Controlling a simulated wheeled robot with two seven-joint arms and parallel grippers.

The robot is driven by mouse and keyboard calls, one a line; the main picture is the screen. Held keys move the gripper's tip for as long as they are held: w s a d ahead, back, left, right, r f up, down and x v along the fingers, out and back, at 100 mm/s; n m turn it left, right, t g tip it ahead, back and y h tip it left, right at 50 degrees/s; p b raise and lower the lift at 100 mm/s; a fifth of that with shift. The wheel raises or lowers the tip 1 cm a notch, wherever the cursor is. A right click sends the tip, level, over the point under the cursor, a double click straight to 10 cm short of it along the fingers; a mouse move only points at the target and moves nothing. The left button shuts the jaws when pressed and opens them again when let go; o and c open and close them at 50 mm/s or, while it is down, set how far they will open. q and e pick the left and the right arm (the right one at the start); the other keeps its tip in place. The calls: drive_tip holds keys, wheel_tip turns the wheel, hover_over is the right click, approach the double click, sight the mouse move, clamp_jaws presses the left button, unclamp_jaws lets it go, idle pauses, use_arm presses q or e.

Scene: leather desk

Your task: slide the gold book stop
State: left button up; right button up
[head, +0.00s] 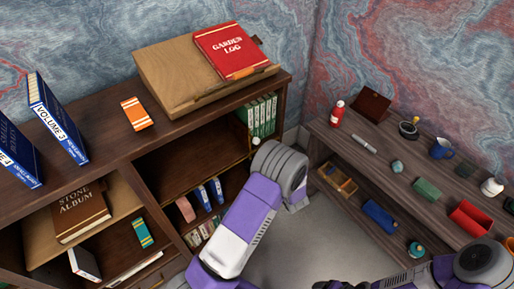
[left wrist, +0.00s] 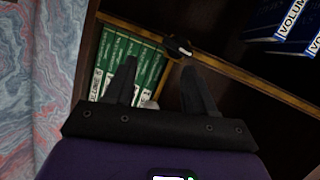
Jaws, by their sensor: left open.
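A thin gold-coloured upright piece (head: 248,133), likely the gold book stop, shows beside the green books (head: 263,116) on the upper shelf. A dark, shiny knob-like piece (left wrist: 179,46) sits just beyond and between the fingertips. My right gripper is unclear at the bottom edge.
Blue volumes (head: 57,120) stand at left. A cluttered side bench (head: 400,178) is at right. Bare floor (head: 290,235) lies between.

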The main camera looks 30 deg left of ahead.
sight(256, 141)
use_arm(q)
wheel_tip(256, 141, up, 7)
drive_tip(key=n+g+y+b, duration=0.2)
drive_tip(key=n+y, duration=0.3)
drive_tip(key=shift+g, duration=0.3)
drive_tip(key=x, duration=0.7)
drive_tip(key=shift+w+a+r+b, duration=0.1)
drive_tip(key=shift+a+r+b, duration=0.2)
drive_tip(key=shift+b, duration=0.1)
drive_tip(key=shift+f, duration=0.1)
clamp_jaws()
